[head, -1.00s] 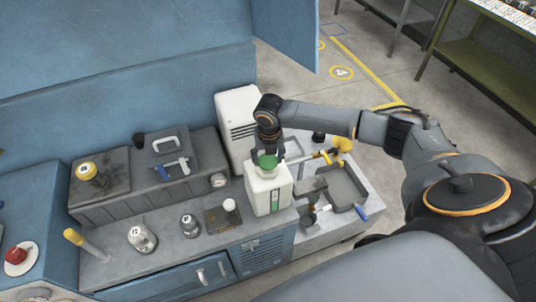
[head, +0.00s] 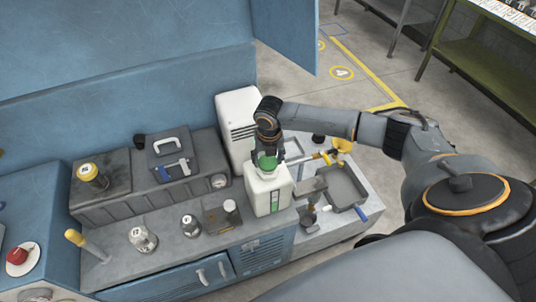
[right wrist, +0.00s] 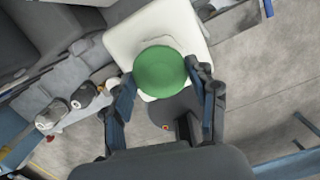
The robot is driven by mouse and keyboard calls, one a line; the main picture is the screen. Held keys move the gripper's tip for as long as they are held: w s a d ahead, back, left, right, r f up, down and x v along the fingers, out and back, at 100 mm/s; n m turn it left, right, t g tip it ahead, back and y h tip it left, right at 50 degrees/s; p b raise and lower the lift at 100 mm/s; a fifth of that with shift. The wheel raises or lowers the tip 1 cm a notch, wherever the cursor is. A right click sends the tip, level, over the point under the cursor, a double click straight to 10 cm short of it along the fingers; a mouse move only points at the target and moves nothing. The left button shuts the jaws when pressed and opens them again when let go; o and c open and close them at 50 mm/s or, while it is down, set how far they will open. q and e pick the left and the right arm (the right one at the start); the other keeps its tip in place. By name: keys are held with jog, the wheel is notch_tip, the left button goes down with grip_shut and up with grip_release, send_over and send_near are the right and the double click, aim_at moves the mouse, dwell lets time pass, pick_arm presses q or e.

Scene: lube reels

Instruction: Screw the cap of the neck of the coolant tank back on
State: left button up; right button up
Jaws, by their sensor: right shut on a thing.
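The coolant tank (head: 268,193) is a white upright box with a green level strip on its front, standing on the grey bench. The green cap (head: 267,162) is at the top of the tank, over its neck. My right gripper (head: 267,150) comes down from above and is shut on the cap. In the right wrist view the round green cap (right wrist: 160,71) lies between the fingers (right wrist: 163,85), with the white tank (right wrist: 150,32) behind it. The neck is hidden under the cap, so I cannot tell how far it is seated. My left gripper is not in view.
A white louvred unit (head: 238,118) stands close behind the tank. A grey tray (head: 345,187) and a yellow funnel (head: 342,146) are to its right. Small canisters (head: 143,239) stand to the left on the bench. Bare bench lies in front of the canisters.

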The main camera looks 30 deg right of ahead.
jog(key=shift+f, duration=0.55)
dwell(0.4)
jog(key=shift+r+m+p, duration=0.2)
jog(key=shift+m+p, duration=0.4)
jog(key=shift+m, duration=0.2)
jog(key=shift+a+m+p, duration=0.1)
jog(key=shift+m+p, duration=0.6)
jog(key=shift+m, duration=0.3)
jog(key=shift+f+m+p, duration=0.1)
jog(key=shift+m+p, duration=0.2)
jog(key=shift+m, duration=0.4)
jog(key=shift+w+f, duration=0.1)
